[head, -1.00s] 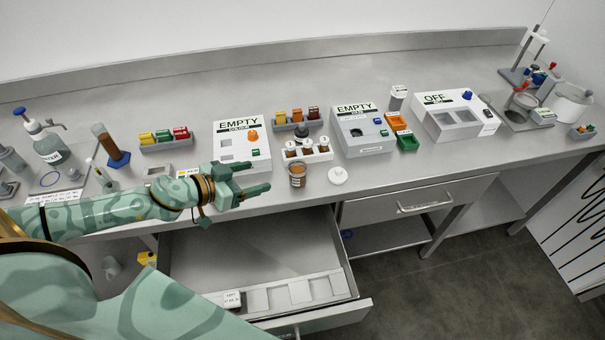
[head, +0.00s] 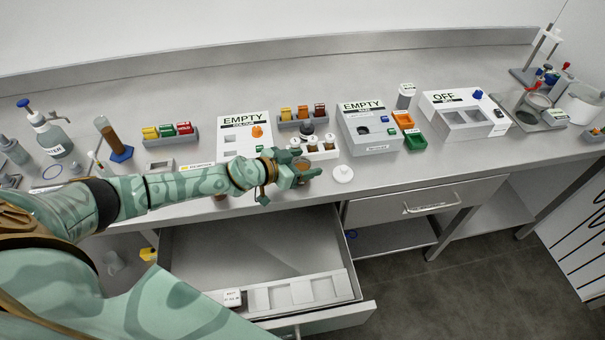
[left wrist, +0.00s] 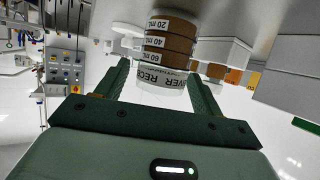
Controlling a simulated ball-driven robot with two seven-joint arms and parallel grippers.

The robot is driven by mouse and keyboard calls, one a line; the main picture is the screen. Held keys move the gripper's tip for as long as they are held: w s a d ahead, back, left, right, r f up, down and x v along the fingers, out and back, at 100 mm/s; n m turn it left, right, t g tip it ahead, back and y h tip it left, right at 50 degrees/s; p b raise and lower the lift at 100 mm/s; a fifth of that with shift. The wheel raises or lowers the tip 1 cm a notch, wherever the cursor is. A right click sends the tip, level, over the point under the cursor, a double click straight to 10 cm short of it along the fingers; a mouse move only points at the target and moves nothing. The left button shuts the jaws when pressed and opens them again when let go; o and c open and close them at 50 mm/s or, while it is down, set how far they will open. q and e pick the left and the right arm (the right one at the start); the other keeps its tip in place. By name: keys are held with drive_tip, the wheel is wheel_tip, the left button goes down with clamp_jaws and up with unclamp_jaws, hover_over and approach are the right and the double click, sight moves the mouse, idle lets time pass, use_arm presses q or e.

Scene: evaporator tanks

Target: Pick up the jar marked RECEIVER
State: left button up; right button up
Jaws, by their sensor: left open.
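The jar marked RECEIVER (left wrist: 166,46) is clear, with brown contents, volume marks and a white label band. In the left wrist view it stands between the two fingers of my left gripper (left wrist: 160,88), upside down in the picture. In the head view the jar (head: 302,166) is near the bench's front edge, mostly hidden by my left gripper (head: 306,171). The left gripper is open, with its fingers either side of the jar. I cannot tell whether either finger touches it. My right gripper is not in view.
A white round lid (head: 343,174) lies just right of the jar. An open drawer (head: 265,250) juts out below the bench edge.

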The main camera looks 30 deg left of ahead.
use_arm(q)
drive_tip(key=c, duration=1.2)
